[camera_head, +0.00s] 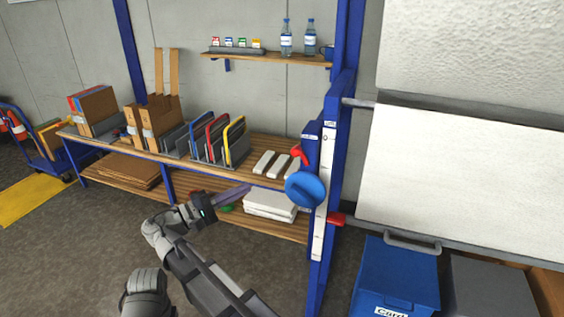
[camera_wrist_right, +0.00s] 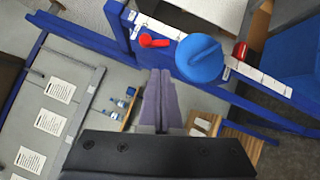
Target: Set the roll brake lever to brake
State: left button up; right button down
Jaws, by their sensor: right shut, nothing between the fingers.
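A red lever (camera_head: 299,156) sits on the blue and white post just above a large blue round knob (camera_head: 305,189). In the right wrist view the red lever (camera_wrist_right: 154,41) lies left of the blue knob (camera_wrist_right: 199,58). A second red piece (camera_head: 336,219) sticks out at the post's right side, below the knob; it also shows in the wrist view (camera_wrist_right: 240,51). The labels are too small to read. My right gripper (camera_head: 246,189) is shut and empty, left of the knob and apart from both red pieces.
A shelf bench (camera_head: 262,182) with files and boxes stands behind my gripper. A large white roll (camera_head: 460,185) hangs right of the post. A blue bin (camera_head: 395,275) stands below it. The floor at the left front is clear.

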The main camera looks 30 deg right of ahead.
aim_at(292, 154)
jog(key=shift+w+a+r+h, duration=0.15)
jog(key=shift+r+h, duration=0.1)
jog(key=shift+r, duration=0.25)
jog(key=shift+a+r+h, duration=0.1)
jog(key=shift+r+h, duration=0.15)
jog(key=shift+r, duration=0.25)
jog(key=p+x, duration=0.3)
jog(key=x, duration=1.1)
